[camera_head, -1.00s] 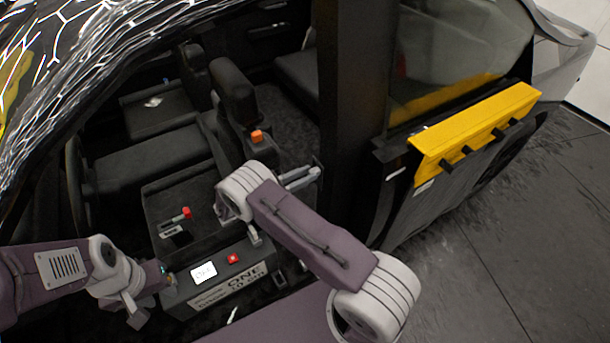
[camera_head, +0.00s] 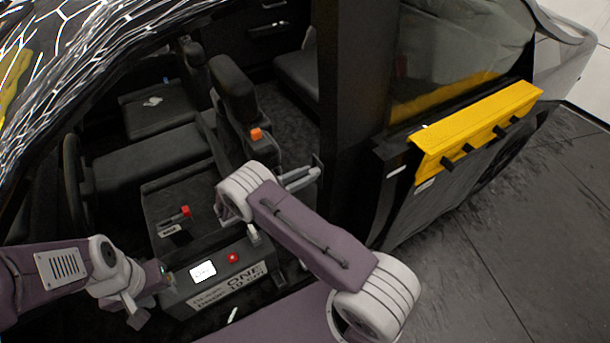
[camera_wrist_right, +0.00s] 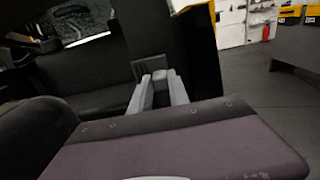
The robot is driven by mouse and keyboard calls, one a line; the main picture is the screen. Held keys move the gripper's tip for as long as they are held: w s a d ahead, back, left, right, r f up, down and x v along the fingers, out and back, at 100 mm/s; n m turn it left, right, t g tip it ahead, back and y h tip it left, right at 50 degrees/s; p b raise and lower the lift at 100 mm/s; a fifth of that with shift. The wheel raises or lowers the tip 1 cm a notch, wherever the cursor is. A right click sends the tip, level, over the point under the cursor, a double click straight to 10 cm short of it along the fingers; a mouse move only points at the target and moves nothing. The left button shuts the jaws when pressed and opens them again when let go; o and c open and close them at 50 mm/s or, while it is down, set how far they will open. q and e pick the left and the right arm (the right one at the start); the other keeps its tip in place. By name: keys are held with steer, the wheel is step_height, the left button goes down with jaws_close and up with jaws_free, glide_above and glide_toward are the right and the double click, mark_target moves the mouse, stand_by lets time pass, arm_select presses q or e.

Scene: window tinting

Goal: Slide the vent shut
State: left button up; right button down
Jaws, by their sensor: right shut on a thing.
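The vent (camera_head: 319,169) looks like a small grey slatted plate at the edge of the dark door pillar. It also shows in the right wrist view (camera_wrist_right: 179,84), just beyond the fingers, mostly hidden by them. My right gripper (camera_head: 300,177) is at the vent, with its grey fingers (camera_wrist_right: 158,88) close together. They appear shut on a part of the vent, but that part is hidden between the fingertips. My left gripper (camera_head: 140,312) is low at the left, beside a dark control box, apart from the vent. Its jaws are too small to read.
The control box (camera_head: 232,284) has a small screen and a red button. A console with a red-tipped lever (camera_head: 186,211) and dark seats (camera_head: 235,90) are behind. A yellow rack (camera_head: 475,125) hangs on the door at right. Floor (camera_head: 520,240) is clear there.

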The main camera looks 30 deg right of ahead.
step_height(320, 180, down, 7)
steer(key=b, duration=0.5)
steer(key=shift+f, duration=0.15)
steer(key=shift+s, duration=0.1)
steer(key=c, duration=1.2)
jaws_free()
steer(key=shift+c, duration=0.2)
steer(key=shift+a, duration=0.1)
steer(key=a+b, duration=0.2)
steer(key=a, duration=0.7)
steer(key=shift+s, duration=0.25)
